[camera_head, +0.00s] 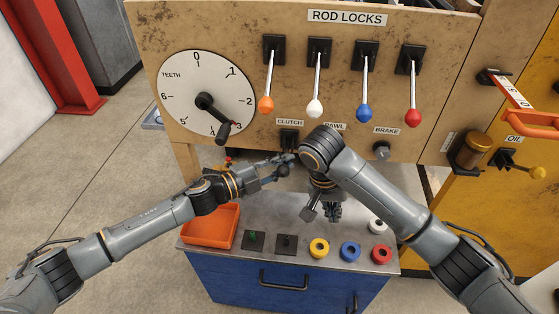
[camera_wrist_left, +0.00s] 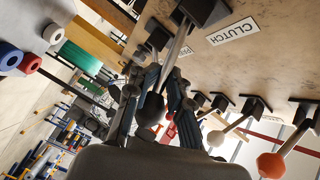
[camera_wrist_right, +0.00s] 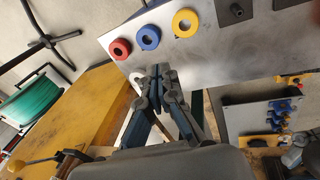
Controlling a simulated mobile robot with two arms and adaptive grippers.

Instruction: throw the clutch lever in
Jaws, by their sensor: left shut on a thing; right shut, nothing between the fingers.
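The clutch lever (camera_wrist_left: 178,45) is a metal rod with a dark ball knob (camera_wrist_left: 152,108), mounted below the CLUTCH label (camera_head: 289,122) on the wooden panel. In the head view its dark knob (camera_head: 283,171) shows beside my left fingers and the rod is mostly hidden. My left gripper (camera_head: 288,160) is shut on the lever; in the left wrist view its fingers (camera_wrist_left: 158,82) are on either side of the rod near the knob. My right gripper (camera_head: 333,213) points down over the bench, shut and empty; its fingertips meet in the right wrist view (camera_wrist_right: 160,72).
Rod lock levers with orange (camera_head: 265,104), white (camera_head: 314,108), blue (camera_head: 363,112) and red (camera_head: 413,118) knobs hang above. A dial (camera_head: 180,90) with a crank is at left. The bench holds an orange tray (camera_head: 236,226) and coloured rings.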

